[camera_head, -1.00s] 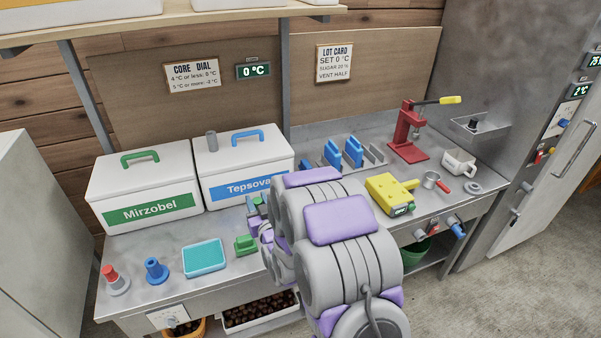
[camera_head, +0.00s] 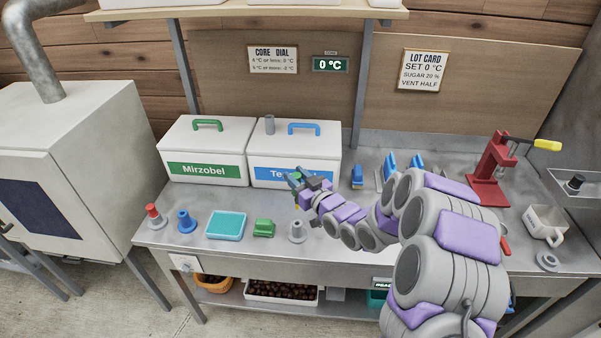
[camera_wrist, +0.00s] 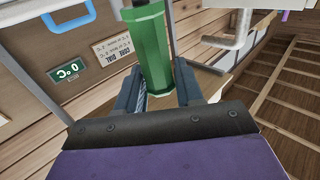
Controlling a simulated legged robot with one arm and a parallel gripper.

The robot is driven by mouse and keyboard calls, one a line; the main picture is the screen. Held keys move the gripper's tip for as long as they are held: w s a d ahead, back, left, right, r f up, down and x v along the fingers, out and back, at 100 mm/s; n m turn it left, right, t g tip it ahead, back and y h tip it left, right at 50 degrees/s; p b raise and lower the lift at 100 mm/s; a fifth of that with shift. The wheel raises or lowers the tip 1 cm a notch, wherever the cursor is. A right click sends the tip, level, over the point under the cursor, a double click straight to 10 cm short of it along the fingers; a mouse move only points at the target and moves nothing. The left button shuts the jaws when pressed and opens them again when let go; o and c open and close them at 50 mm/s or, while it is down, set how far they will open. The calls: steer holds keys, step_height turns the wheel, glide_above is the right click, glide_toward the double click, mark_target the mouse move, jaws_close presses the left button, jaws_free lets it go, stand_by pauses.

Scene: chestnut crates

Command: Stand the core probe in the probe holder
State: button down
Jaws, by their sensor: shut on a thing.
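My gripper (camera_head: 299,184) is above the front middle of the bench. In the wrist view my gripper (camera_wrist: 156,72) is shut on a green, faceted handle (camera_wrist: 150,42), which I take to be the core probe. In the head view only a bit of green (camera_head: 295,176) shows at the jaws; the probe's lower end is hard to make out. A small grey round stand (camera_head: 297,232) is on the bench just below my gripper, apart from it. It looks like the probe holder, but no label shows.
A green block (camera_head: 264,228), a teal tray (camera_head: 226,225), a blue stand (camera_head: 186,222) and a red-topped grey stand (camera_head: 154,217) line the front edge. Two lidded white boxes, Mirzobel (camera_head: 200,188) and Tepsova (camera_head: 262,183), stand behind. My arm hides the bench's right middle.

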steer(key=shift+n+g+y, duration=0.3)
steer(key=shift+y, duration=0.1)
steer(key=f, duration=0.1)
steer(key=f+b, duration=0.1)
steer(key=f, duration=0.2)
steer(key=shift+s+d+f, duration=0.1)
steer(key=shift+d+f, duration=0.05)
steer(key=shift+d, duration=0.2)
steer(key=shift+d+f+b, duration=0.3)
steer(key=shift+f+b, duration=0.05)
steer(key=shift+f, duration=0.05)
steer(key=shift+a+f, duration=0.2)
steer(key=shift+a, duration=0.45)
steer(key=shift+a+f, duration=0.15)
steer(key=shift+a, duration=0.45)
steer(key=shift+d+r, duration=0.15)
steer(key=shift+d, duration=1.15)
steer(key=shift+a, duration=0.65)
